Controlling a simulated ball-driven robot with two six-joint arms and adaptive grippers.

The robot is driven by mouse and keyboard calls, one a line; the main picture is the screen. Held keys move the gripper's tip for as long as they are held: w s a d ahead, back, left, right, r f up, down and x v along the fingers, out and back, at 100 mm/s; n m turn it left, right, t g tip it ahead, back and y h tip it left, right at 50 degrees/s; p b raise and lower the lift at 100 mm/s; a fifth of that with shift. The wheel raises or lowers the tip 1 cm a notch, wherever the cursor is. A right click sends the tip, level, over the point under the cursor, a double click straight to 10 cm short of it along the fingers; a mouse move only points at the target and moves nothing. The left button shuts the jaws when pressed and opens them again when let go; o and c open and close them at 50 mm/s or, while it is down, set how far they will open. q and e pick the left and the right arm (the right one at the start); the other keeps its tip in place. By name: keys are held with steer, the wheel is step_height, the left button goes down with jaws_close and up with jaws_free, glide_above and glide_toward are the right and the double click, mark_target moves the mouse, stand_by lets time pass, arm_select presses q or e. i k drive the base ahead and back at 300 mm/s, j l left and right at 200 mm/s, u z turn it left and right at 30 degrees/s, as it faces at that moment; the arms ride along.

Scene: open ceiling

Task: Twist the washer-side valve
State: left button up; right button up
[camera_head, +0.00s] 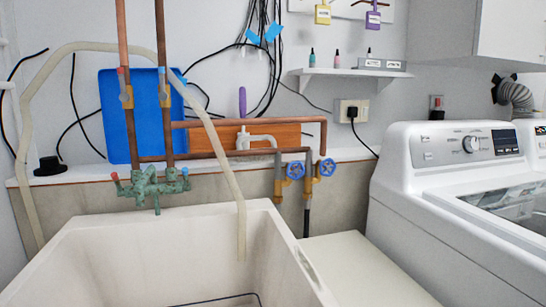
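Two blue round-handled valves sit side by side on the pipes behind the sink's right rear corner. The right blue valve (327,167), the one nearer the washer (455,205), is on a copper pipe that turns down to a dark lower pipe. The left blue valve (295,170) is close beside it on a brass-coloured pipe. Both handles face forward and nothing covers them. I cannot tell how far either valve is turned. Neither of my grippers shows in the head view.
A white utility sink (150,245) fills the lower left, with a pale hose (225,160) hanging into it. A green faucet (150,185) is on the wall behind. A white surface (365,270) lies between sink and washer. A shelf (350,73) is above the valves.

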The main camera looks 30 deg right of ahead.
mark_target(328, 167)
steer(key=z, duration=1.4)
